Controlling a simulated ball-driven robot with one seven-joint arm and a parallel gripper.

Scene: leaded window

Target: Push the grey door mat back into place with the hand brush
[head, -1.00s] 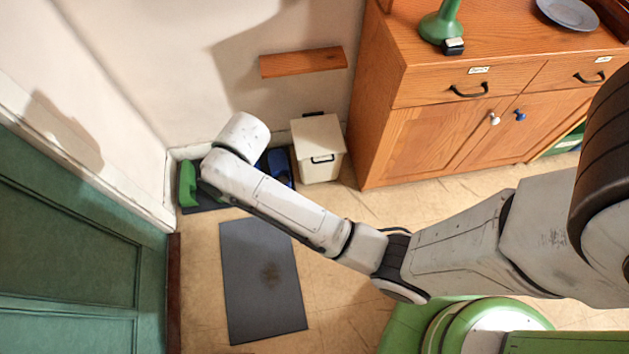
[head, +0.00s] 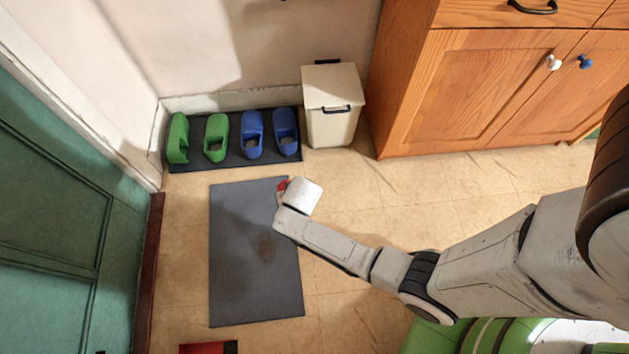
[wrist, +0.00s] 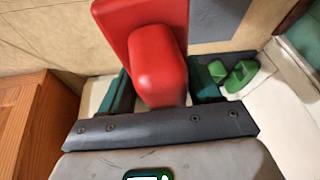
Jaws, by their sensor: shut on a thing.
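The grey door mat (head: 235,290) lies flat on the tiled floor in the head view, with a darker patch near its middle. Part of it seems to show at the top of the wrist view (wrist: 232,20). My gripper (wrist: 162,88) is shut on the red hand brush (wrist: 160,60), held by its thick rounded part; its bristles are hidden. In the head view only a bit of red (head: 283,186) shows beside my wrist, over the mat's far right corner. I cannot tell whether the brush touches the mat or floor.
Green slippers (head: 216,137) and blue slippers (head: 252,134) stand on a dark tray (head: 190,166) beyond the mat. A white bin (head: 333,108) and wooden cabinet (head: 470,100) are to the right. A green door (head: 60,220) is left. A red and dark object (head: 208,348) shows at the bottom edge.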

